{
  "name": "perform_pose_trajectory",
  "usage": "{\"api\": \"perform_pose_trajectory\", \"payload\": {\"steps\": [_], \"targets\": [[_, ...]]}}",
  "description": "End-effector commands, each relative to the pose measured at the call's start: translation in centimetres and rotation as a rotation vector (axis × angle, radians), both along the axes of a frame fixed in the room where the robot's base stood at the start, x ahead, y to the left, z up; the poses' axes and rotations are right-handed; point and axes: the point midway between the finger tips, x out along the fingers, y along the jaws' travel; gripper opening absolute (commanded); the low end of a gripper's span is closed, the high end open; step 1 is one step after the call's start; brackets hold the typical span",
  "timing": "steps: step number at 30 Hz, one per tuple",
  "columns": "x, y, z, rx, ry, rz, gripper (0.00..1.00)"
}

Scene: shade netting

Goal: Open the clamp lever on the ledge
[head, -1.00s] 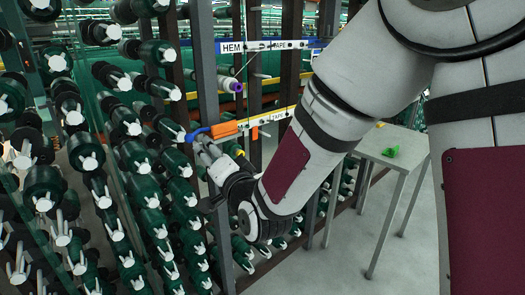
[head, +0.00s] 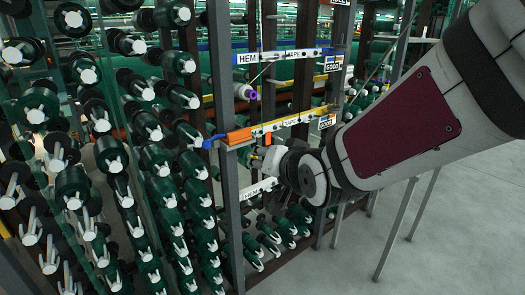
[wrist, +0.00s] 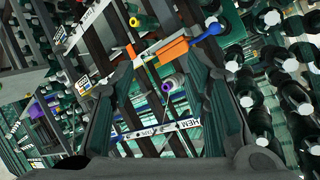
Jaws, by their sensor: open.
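The ledge (head: 285,123) is a narrow yellow-edged rail with TAPE labels, crossing the dark uprights. At its left end sits an orange clamp body (head: 240,136) with a blue lever (head: 212,142) sticking out to the left. In the wrist view the orange body (wrist: 172,50) and blue lever (wrist: 208,32) show beyond the fingertips, toward the upper right. My gripper (head: 262,157) is just below the ledge, right of the blue lever and apart from it. Its fingers (wrist: 158,62) are spread with nothing held. Whether the lever is latched is hard to tell.
Racks of dark green spools (head: 160,190) stand close on the left. A purple-ended spool (head: 245,92) sits above the ledge. A HEM TAPE strip (head: 275,56) runs higher up, and a lower label strip (head: 262,190) runs below. Floor (head: 450,240) at right is clear.

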Motion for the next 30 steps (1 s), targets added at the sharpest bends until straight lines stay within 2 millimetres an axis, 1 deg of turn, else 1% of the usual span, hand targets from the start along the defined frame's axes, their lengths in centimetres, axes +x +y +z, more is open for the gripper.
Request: {"api": "perform_pose_trajectory", "payload": {"steps": [1,6,15,16,19,20,21,23,24,26,27,30], "targets": [[-0.4,-0.4,0.4,-0.014,0.008,-0.003,0.43],[-1.1,-1.0,0.5,-0.046,0.032,-0.003,0.43],[-1.2,-1.2,0.5,-0.052,0.037,-0.003,0.43],[-1.2,-1.2,0.5,-0.051,0.037,-0.002,0.38],[-0.6,-1.2,0.5,-0.074,0.015,0.012,0.15],[0.0,-1.2,0.5,-0.096,-0.003,0.027,0.09],[1.0,-1.3,0.5,-0.136,-0.037,0.053,0.00],[3.1,-1.4,0.6,-0.226,-0.117,0.110,0.00],[4.8,-1.4,0.7,-0.305,-0.187,0.161,0.00],[7.5,-1.3,0.7,-0.442,-0.313,0.248,0.00],[9.2,-1.1,0.7,-0.541,-0.405,0.310,0.00],[12.5,-0.6,0.1,-0.778,-0.648,0.457,0.00]]}}
